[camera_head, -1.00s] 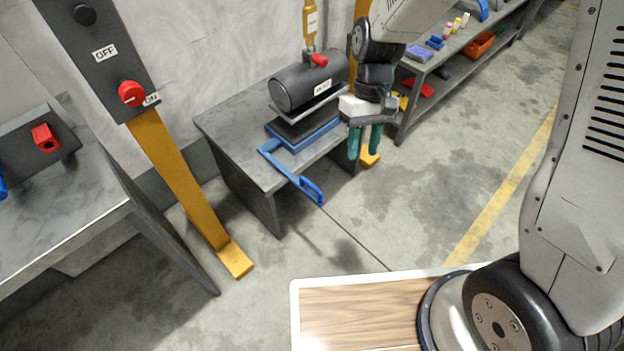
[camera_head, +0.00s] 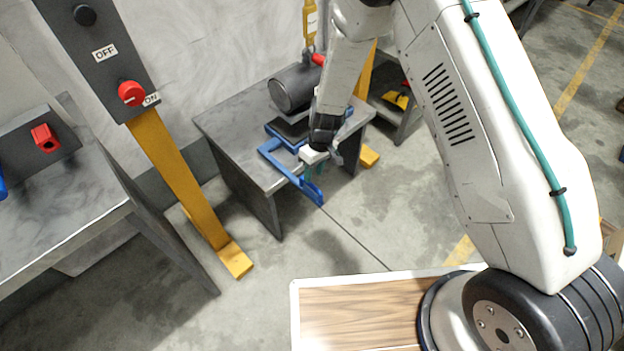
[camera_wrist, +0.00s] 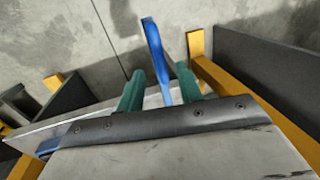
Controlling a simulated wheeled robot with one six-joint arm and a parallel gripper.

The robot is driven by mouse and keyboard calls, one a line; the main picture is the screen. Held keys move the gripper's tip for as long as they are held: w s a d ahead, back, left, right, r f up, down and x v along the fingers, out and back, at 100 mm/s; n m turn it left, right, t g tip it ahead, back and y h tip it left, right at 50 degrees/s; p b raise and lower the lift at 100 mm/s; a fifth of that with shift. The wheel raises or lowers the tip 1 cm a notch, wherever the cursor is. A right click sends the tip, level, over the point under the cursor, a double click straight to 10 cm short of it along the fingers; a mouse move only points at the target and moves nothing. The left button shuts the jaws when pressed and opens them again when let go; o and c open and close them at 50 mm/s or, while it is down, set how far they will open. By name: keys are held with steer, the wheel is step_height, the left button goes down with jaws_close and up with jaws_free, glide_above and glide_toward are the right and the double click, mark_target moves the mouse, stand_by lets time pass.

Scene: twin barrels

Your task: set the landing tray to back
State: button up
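The landing tray (camera_head: 288,130) is a dark plate with blue edges on the grey table, below the dark barrel (camera_head: 293,88). Its blue handle (camera_head: 280,163) reaches out past the table's front edge, and my wrist hides part of it. My gripper (camera_head: 312,174) is at the handle's outer end. In the wrist view the blue handle (camera_wrist: 153,45) stands between the two teal fingers of my gripper (camera_wrist: 160,75). The fingers are apart, with a gap visible on the right side of the handle. The barrel's label is hidden by my arm.
A post with a red knob (camera_head: 131,94) and OFF/ON labels stands left of the table (camera_head: 232,138). Another bench with a red part (camera_head: 45,138) is at far left. A shelf stands behind my arm. The floor (camera_head: 330,245) before the table is clear.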

mark_target(311, 184)
steer(key=shift+s+a+f, duration=0.15)
steer(key=shift+f, duration=0.85)
steer(key=shift+s+a+f, duration=0.1)
steer(key=shift+a+f, duration=0.05)
steer(key=shift+f, duration=0.85)
